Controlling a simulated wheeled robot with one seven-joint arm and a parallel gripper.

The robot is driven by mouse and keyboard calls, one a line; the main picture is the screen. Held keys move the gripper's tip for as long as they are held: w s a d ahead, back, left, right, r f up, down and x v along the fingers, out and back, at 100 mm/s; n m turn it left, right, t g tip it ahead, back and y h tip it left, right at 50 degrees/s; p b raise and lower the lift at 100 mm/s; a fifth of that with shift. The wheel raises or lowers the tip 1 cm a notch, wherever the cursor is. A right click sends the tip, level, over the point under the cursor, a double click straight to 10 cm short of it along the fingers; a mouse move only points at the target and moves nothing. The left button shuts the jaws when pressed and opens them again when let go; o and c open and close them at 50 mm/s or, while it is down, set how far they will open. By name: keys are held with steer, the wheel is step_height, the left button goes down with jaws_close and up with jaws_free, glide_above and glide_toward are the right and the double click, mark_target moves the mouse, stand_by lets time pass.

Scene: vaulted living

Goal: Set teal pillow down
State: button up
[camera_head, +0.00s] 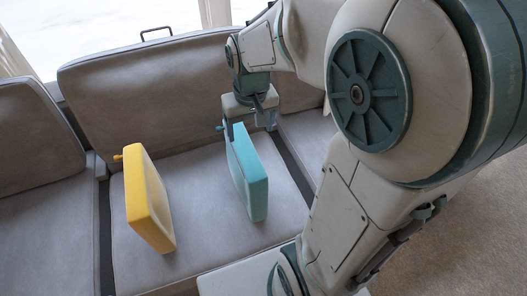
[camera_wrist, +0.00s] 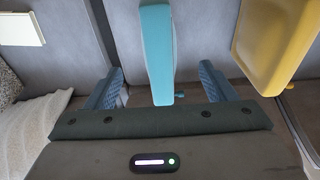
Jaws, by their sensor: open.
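The teal pillow (camera_head: 247,172) stands on edge on the grey sofa seat, to the right of the yellow pillow (camera_head: 150,198). My gripper (camera_head: 249,123) is above the teal pillow's far upper end. In the wrist view, the teal pillow (camera_wrist: 157,45) lies between the two open fingers of my gripper (camera_wrist: 160,82), with a visible gap on each side. The yellow pillow also shows in the wrist view (camera_wrist: 275,40), outside the fingers at the right.
The sofa backrest (camera_head: 155,95) rises close behind my gripper. Bare seat (camera_head: 195,190) lies between the two pillows. A woven pale cushion (camera_wrist: 25,135) shows at the left in the wrist view.

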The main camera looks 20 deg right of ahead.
steer(key=s+r+t, duration=0.1)
steer(key=s, duration=0.9)
steer(key=shift+s+a+r, duration=0.15)
steer(key=shift+a+r, duration=0.1)
steer(key=shift+r, duration=0.15)
step_height(320, 180, up, 6)
steer(key=p, duration=0.6)
steer(key=shift+d+r+t, duration=0.15)
steer(key=shift+r+t, duration=0.1)
steer(key=shift+t, duration=0.05)
